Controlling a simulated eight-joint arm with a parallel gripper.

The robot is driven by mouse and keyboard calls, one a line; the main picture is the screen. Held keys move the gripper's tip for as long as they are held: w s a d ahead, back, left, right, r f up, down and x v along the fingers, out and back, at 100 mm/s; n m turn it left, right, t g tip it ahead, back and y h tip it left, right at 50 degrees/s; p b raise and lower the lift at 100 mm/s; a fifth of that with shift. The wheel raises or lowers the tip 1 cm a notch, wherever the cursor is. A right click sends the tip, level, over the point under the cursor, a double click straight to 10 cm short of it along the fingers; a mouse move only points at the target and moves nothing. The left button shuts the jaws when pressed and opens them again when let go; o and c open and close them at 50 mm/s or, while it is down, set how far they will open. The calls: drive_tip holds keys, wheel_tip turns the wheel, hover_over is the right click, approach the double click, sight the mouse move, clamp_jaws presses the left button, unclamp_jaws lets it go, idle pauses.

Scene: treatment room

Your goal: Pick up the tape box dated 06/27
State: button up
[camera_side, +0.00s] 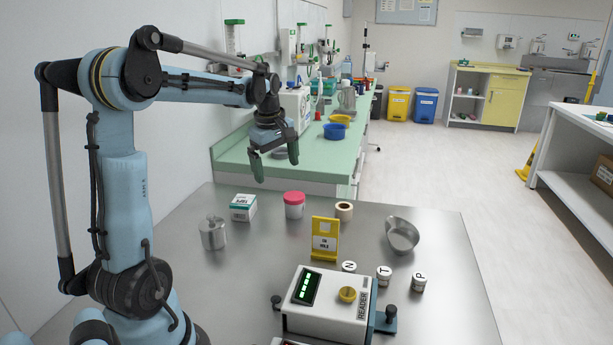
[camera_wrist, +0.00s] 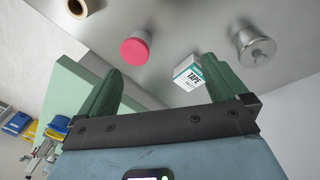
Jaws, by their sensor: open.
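My gripper (camera_side: 275,170) is open and empty, raised well above the table, above and a little behind the box in the side view. In the wrist view the two green fingers (camera_wrist: 168,82) are spread apart, and the right finger partly covers the box's edge.
A pink-lidded jar (camera_side: 294,205) stands right of the box, and a metal canister (camera_side: 213,233) stands in front-left. A tape roll (camera_side: 344,210), yellow sign holder (camera_side: 325,240), metal pan (camera_side: 402,236), labelled caps (camera_side: 384,274) and reader device (camera_side: 325,303) are further right or nearer.

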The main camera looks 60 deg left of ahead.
sight(243, 200)
drive_tip(key=s+a+f+n+g+h, duration=0.1)
drive_tip(key=s+a+f+n, duration=0.1)
drive_tip(key=s+a+n, duration=0.3)
drive_tip(key=a+f+n+g, duration=0.1)
drive_tip(key=a+f+n, duration=0.15)
drive_tip(key=a, duration=0.45)
drive_tip(key=shift+n, duration=0.25)
wheel_tip(243, 200, down, 12)
drive_tip(key=shift+s+r, duration=0.15)
drive_tip(key=shift+r, duration=0.05)
drive_tip(key=shift+c, duration=0.2)
drive_tip(key=c, duration=0.9)
drive_tip(key=shift+c, duration=0.5)
drive_tip(key=shift+r, duration=0.2)
